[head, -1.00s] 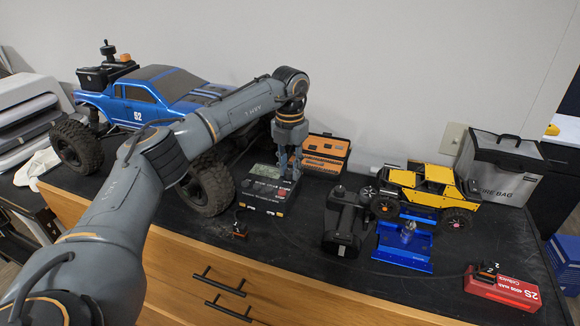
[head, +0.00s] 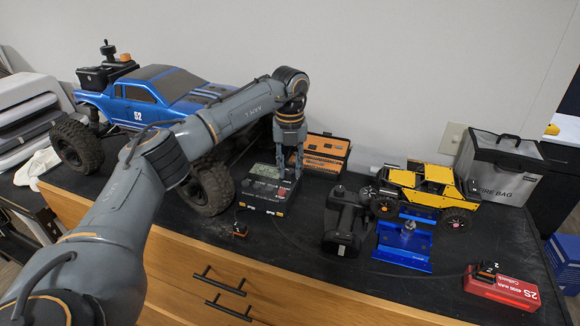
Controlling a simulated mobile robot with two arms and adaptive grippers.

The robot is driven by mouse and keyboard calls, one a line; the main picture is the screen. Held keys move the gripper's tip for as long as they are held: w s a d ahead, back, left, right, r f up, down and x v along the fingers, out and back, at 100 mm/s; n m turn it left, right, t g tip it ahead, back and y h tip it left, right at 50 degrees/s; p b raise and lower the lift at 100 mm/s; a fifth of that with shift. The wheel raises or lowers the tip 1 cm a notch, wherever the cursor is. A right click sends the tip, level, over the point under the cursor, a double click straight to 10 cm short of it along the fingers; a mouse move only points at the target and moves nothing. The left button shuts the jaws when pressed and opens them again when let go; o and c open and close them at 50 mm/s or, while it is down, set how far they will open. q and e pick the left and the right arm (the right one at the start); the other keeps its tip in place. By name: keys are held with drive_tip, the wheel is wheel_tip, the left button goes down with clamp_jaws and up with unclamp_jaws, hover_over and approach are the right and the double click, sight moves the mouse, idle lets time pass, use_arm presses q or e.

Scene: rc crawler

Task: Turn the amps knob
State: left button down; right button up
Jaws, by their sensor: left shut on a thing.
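The charger (head: 261,204) is a small black box with a grey display and red buttons on its top, standing on the black bench top. My left gripper (head: 289,176) reaches down from above to the right side of the charger's top face. Its fingers are shut on a small knob there, which I take to be the amps knob; the fingers hide most of it. My right gripper is not in view.
A blue truck (head: 150,95) stands behind my left arm. An orange case (head: 322,154) is behind the charger. A black transmitter (head: 345,222), blue stand (head: 403,247), yellow crawler (head: 425,190), red battery box (head: 500,289) and grey fire bag (head: 497,170) are to the right.

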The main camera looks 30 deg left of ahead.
sight(290, 171)
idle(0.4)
use_arm(q)
drive_tip(key=c, duration=1.1)
unclamp_jaws()
wheel_tip(290, 171, up, 12)
drive_tip(key=shift+r, duration=0.1)
